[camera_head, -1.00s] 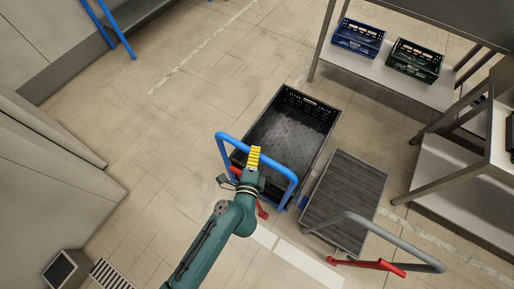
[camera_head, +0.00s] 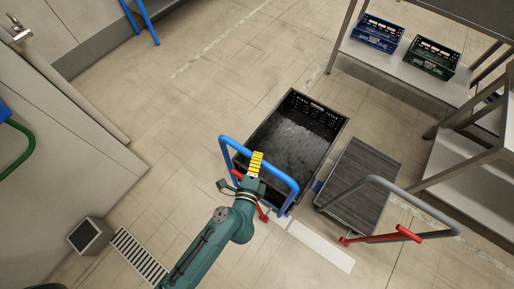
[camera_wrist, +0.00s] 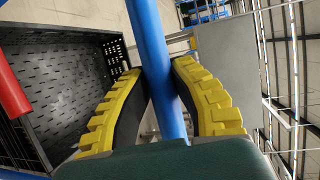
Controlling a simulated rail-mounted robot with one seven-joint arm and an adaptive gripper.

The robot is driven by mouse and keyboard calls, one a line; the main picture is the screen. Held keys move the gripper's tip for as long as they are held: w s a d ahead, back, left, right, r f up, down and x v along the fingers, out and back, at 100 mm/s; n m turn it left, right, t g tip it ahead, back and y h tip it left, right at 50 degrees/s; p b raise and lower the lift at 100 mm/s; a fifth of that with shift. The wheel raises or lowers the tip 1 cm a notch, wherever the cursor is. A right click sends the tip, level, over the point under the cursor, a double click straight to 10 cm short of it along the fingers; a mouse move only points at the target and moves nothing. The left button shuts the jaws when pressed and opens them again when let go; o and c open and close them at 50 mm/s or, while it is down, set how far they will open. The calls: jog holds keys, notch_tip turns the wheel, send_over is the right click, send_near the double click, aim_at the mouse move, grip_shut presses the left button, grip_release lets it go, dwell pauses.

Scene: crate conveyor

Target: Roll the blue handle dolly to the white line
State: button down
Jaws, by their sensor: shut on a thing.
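The blue handle dolly carries a large black crate (camera_head: 333,138). Its blue handle (camera_head: 285,180) arches up at the dolly's near end, with red parts low by the handle's feet. My gripper (camera_head: 256,163) is shut on the handle's top bar. In the wrist view the yellow ribbed fingers clamp both sides of the blue bar (camera_wrist: 152,50). The white line (camera_head: 321,246) lies on the floor just right of the dolly's near end. Its left end comes close to the handle's right foot; any part farther left is hidden or absent.
A grey dolly (camera_head: 362,185) with a grey handle stands close to the right. A shelf with a blue crate (camera_head: 378,33) and a green crate (camera_head: 432,58) is at upper right. A floor grate (camera_head: 139,256) and small box (camera_head: 88,236) lie lower left.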

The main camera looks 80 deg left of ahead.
dwell(0.3)
jog(key=c, duration=0.9)
grip_release()
jog(key=shift+o, duration=0.2)
jog(key=shift+d, duration=0.1)
jog(key=v, duration=1.1)
jog(key=shift+s+d, duration=0.2)
jog(key=shift+d, duration=0.15)
jog(key=shift+r, duration=0.15)
